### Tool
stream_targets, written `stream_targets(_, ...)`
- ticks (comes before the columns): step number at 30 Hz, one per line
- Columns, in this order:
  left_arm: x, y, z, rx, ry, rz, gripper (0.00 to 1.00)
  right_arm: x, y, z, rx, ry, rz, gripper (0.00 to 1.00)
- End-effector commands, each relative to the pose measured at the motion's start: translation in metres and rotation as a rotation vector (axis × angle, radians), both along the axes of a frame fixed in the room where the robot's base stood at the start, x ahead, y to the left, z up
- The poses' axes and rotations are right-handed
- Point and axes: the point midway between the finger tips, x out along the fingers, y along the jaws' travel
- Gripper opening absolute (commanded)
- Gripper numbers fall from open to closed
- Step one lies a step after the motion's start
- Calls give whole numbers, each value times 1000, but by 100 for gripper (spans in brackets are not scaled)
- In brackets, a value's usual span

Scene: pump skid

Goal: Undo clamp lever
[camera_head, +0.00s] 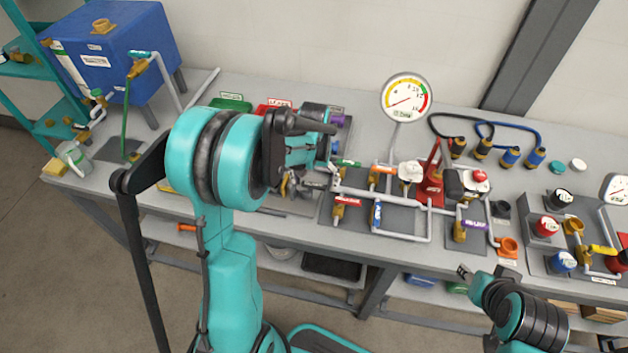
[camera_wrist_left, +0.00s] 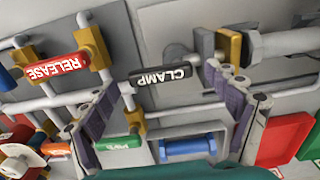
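The clamp lever (camera_wrist_left: 163,76) shows in the left wrist view as a black handle with a white CLAMP label, lying across the picture. A grey round pivot and a brass block adjoin its right end. My left gripper (camera_wrist_left: 160,88) is open, with one finger on each side of the lever and visible gaps to both; its depth from the lever is unclear. In the head view my left gripper (camera_head: 302,186) hangs over the bench, and my arm and wrist largely hide the clamp area. My right gripper (camera_head: 464,271) is low at the right, before the bench edge; its finger opening is unclear.
A red RELEASE lever (camera_wrist_left: 50,70) sits left of the clamp lever, and a green lever (camera_wrist_left: 120,142) and blue cylinder (camera_wrist_left: 188,147) lie below. Pipes surround them. A pressure gauge (camera_head: 405,98) and red stand (camera_head: 432,185) are on the bench to the right.

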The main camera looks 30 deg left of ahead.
Motion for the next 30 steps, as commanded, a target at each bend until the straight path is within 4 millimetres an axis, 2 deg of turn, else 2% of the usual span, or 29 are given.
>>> stream_targets(5, 0, 0, 2, 0, 0, -1, 88, 0, 0, 0, 0, 0, 0, 40)
stream_targets(8, 0, 0, 11, 0, 0, -1, 88, 0, 0, 0, 0, 0, 0, 40)
stream_targets(21, 0, 0, 99, 0, 0, 0, 88, 0, 0, 0, 0, 0, 0, 40)
stream_targets(25, 0, 0, 114, 0, 0, 0, 88, 0, 0, 0, 0, 0, 0, 40)
stream_targets(30, 0, 0, 120, 0, 0, 0, 88, 0, 0, 0, 0, 0, 0, 40)
